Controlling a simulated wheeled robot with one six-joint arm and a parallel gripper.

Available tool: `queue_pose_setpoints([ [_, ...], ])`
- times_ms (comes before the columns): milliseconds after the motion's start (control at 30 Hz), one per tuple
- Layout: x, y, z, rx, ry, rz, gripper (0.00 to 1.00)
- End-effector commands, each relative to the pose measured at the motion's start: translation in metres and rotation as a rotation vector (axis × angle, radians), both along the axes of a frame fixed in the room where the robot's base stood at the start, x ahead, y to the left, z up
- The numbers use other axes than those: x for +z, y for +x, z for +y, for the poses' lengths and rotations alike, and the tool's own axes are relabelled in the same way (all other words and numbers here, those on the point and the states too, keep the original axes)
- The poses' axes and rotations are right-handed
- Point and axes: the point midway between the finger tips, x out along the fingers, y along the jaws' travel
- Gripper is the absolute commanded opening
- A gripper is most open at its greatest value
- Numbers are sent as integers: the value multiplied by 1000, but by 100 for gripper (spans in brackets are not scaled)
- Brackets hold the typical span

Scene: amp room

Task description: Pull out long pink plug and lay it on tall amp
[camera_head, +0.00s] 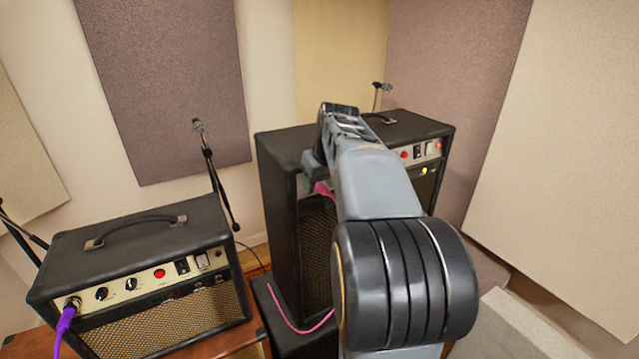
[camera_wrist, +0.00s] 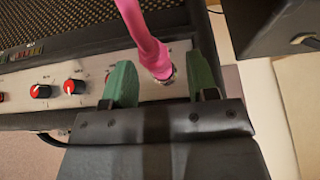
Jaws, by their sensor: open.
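The tall amp (camera_head: 277,190) is a black cabinet standing behind my arm, its flat top (camera_head: 285,140) partly covered by the arm in the head view. The long pink plug (camera_wrist: 151,48) is seated in a jack on the amp's pale control panel (camera_wrist: 17,83) in the wrist view. In the head view only a bit of pink (camera_head: 324,189) shows beside my gripper. My gripper (camera_wrist: 160,62) is open, with one green finger on each side of the plug. I cannot tell whether either finger touches it. The arm hides most of the gripper in the head view.
A pink cable (camera_head: 296,327) hangs down before the tall amp. A smaller amp (camera_head: 150,275) with a purple plug (camera_head: 65,318) stands at the left. Microphone stands (camera_head: 213,170) are near both amps. The tall amp has a top handle (camera_head: 378,118). A pale block (camera_head: 515,325) is at the lower right.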

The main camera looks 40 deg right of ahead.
Motion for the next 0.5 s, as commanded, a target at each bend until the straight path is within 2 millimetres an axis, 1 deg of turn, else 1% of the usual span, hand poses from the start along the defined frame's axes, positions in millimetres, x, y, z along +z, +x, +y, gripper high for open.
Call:
queue_pose_setpoints([
  [133,-4,2,0,0,0,1,53],
  [400,-5,2,0,0,0,1,53],
  [500,-5,2,0,0,0,1,44],
])
